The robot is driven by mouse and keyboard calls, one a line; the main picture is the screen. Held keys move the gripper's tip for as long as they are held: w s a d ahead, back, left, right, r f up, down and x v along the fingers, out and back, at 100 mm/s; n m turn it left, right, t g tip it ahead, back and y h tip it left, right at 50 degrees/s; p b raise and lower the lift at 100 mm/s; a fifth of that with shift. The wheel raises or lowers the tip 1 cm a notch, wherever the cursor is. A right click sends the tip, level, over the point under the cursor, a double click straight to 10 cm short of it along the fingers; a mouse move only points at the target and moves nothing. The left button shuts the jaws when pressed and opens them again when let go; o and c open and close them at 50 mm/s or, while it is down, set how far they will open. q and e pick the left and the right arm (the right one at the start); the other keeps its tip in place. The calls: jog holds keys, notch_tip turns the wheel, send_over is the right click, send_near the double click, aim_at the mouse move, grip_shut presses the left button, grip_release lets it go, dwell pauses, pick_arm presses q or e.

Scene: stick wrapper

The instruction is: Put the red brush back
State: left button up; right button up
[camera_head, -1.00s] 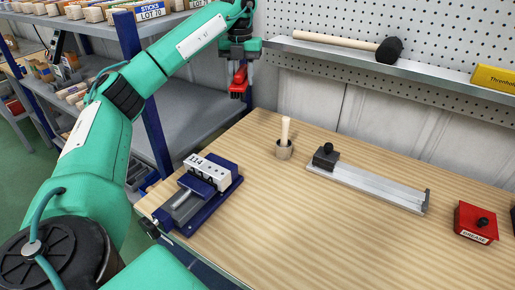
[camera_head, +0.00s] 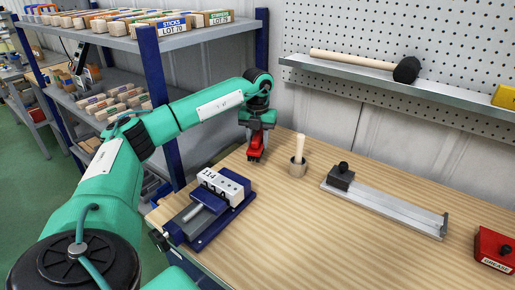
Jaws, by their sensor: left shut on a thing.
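The red brush (camera_head: 256,148) hangs from my left gripper (camera_head: 256,127), which is shut on it. Both are near the back left edge of the wooden workbench, left of a small round cup with a wooden-handled tool in it. The brush is low, close to the bench top; I cannot tell whether it touches it. My right gripper is not in view.
A blue vise (camera_head: 208,212) clamps a white block marked 114 (camera_head: 219,186) in front of the brush. The cup (camera_head: 298,168), a metal rail fixture (camera_head: 390,205) and a red grease box (camera_head: 494,249) stand to the right. A mallet (camera_head: 365,64) lies on the wall shelf (camera_head: 400,85).

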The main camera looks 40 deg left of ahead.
pick_arm(q)
notch_tip(320, 180, down, 3)
jog(key=shift+r, duration=0.15)
jog(key=shift+f, duration=0.55)
jog(key=o, duration=1)
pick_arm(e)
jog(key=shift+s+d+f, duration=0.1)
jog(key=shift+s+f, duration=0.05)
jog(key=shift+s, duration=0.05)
